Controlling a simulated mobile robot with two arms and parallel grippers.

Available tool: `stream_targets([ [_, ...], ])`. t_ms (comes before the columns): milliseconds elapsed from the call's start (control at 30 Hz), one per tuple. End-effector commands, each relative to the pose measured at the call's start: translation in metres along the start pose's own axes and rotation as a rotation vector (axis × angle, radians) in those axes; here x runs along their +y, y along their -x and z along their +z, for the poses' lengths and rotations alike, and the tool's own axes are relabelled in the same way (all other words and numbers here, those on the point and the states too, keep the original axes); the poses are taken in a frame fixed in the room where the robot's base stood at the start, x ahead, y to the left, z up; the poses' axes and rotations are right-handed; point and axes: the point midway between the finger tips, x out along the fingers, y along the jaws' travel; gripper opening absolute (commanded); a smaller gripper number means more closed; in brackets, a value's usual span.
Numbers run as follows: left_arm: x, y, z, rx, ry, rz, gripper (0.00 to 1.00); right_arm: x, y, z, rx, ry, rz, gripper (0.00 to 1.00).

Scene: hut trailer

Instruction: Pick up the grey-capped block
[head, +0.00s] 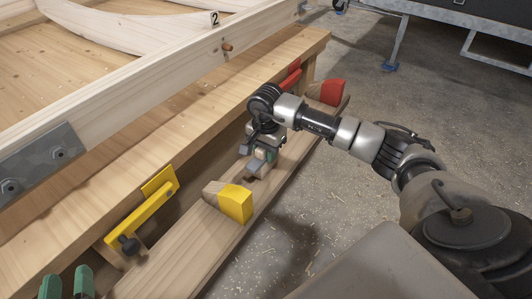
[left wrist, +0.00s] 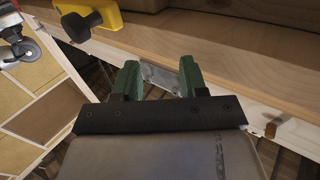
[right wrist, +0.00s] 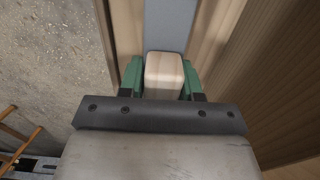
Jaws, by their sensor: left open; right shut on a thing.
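The grey-capped block (head: 256,168) is on the low plank bench, partly hidden by my right gripper (head: 264,153). In the right wrist view, the block's pale wooden end (right wrist: 164,72) sits between the green fingers of my right gripper (right wrist: 164,80), which is shut on it. The blue-grey cap (right wrist: 168,25) stretches away beyond the wood. I cannot tell whether the block touches the plank. My left gripper (head: 67,284) is at the bottom left of the head view, open and empty; its spread green fingers also show in the left wrist view (left wrist: 156,80).
A yellow-capped block (head: 236,203) lies nearer on the plank (head: 175,258), and a red-capped block (head: 332,92) at its far end. A yellow clamp (head: 140,217) and a red clamp (head: 290,74) are on the workbench edge (head: 215,95). The concrete floor (head: 340,190) at right is open.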

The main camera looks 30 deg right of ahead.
Motion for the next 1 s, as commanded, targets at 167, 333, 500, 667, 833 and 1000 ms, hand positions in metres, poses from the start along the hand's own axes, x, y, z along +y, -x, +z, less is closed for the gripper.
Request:
stream_targets([
  [167, -0.004, 0.006, 0.017, -0.146, -0.002, -0.01, 0.43, 0.0, 0.022, -0.001, 0.003, 0.0, -0.003, 0.0],
  [333, -0.008, 0.016, 0.038, -0.326, -0.004, -0.02, 0.43, 0.008, 0.047, -0.015, 0.006, -0.006, 0.0, 0.0],
  [500, -0.011, 0.031, 0.058, -0.504, -0.003, -0.031, 0.43, 0.029, 0.07, -0.048, 0.005, -0.006, 0.0, 0.0],
  [667, -0.015, 0.046, 0.072, -0.644, -0.002, -0.04, 0.43, 0.046, 0.088, -0.075, 0.003, -0.006, 0.0, 0.0],
  [833, -0.016, 0.058, 0.081, -0.737, -0.001, -0.045, 0.43, 0.056, 0.1, -0.093, 0.002, -0.003, 0.0, 0.0],
  [1000, -0.017, 0.063, 0.084, -0.773, 0.0, -0.048, 0.43, 0.06, 0.104, -0.099, 0.0, -0.001, -0.001, 0.0],
])
